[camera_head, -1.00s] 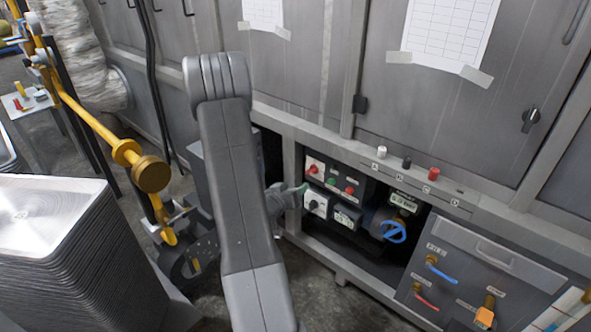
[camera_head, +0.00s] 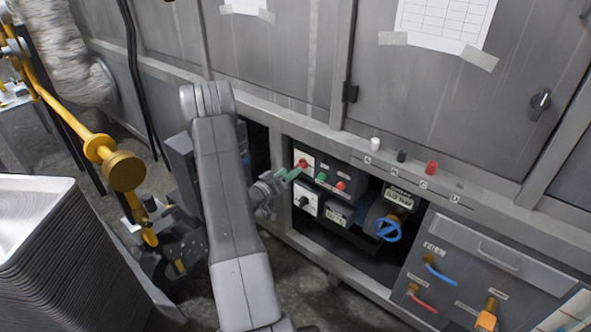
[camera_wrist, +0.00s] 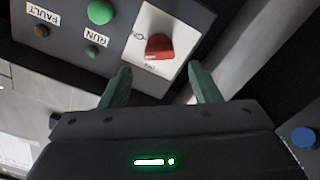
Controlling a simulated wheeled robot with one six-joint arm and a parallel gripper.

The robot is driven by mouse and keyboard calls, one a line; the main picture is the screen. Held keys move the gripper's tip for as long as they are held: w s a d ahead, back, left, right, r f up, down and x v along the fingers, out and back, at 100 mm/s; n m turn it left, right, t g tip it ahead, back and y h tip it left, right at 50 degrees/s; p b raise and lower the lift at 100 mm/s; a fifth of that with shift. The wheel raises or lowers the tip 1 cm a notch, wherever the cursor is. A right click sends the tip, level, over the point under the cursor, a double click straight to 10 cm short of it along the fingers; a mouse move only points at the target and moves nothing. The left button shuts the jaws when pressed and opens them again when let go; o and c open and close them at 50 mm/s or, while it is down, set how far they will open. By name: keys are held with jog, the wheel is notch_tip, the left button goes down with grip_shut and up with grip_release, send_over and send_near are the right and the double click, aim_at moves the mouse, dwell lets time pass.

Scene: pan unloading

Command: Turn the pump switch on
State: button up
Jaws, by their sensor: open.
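A red rotary switch (camera_head: 303,163) sits on a white plate at the upper left of the control box in the cabinet recess. In the wrist view the red knob (camera_wrist: 159,46) is close ahead of my gripper, roughly centred between the fingers. My gripper (camera_head: 292,174) is open and empty, with its green fingertips at the left of the box, just below the red switch. The wrist view shows both fingers (camera_wrist: 162,82) spread apart, with a gap between them and the knob.
Green (camera_head: 322,177) and red (camera_head: 340,186) buttons sit right of the switch. A black knob (camera_head: 304,201) on a white plate is below. A blue valve handle (camera_head: 389,230) is further right. The recess frame (camera_head: 277,165) borders the arm. Stacked trays (camera_head: 50,255) stand at left.

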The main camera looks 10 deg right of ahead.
aim_at(301, 163)
jog(key=shift+x, duration=2.3)
jog(key=shift+c, duration=0.3)
jog(key=shift+b, duration=0.35)
jog(key=c, duration=0.9)
